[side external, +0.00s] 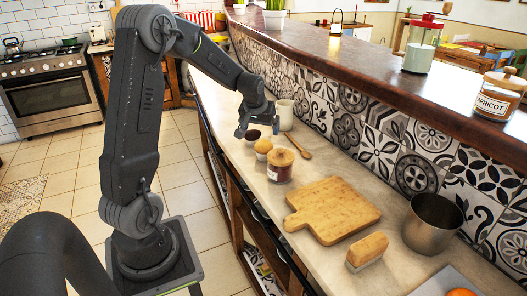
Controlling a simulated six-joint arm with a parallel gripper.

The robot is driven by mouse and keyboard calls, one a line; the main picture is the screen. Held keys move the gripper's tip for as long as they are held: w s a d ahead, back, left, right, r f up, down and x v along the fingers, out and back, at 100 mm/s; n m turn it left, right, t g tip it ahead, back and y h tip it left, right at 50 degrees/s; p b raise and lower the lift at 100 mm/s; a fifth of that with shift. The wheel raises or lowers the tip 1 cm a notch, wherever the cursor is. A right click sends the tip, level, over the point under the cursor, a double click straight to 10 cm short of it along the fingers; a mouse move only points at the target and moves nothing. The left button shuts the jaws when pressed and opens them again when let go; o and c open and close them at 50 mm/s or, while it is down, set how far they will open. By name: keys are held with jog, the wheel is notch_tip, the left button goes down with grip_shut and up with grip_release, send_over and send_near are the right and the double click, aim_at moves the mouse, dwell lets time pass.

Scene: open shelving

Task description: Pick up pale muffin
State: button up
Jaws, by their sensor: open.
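The pale muffin (263,146) is golden-topped in a light cup and stands on the counter (315,160), left of a jar with a wooden lid (280,165). A dark muffin (253,135) stands just behind it. My gripper (258,128) points down over the counter, slightly behind and above the pale muffin, near the dark muffin. Its jaws are open and hold nothing. The jar's lid stands close to the muffin's right side. I cannot tell the exact height of the fingertips.
A cream cup (284,114) stands behind the gripper, and a wooden spoon (299,146) lies to the right. A cutting board (333,207), a wooden-topped block (367,250) and a metal pot (433,222) are nearer. The tiled wall (350,122) bounds the right side.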

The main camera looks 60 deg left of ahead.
aim_at(265, 150)
jog(key=x, duration=1.3)
jog(key=shift+a+f, duration=0.15)
jog(key=c, duration=1)
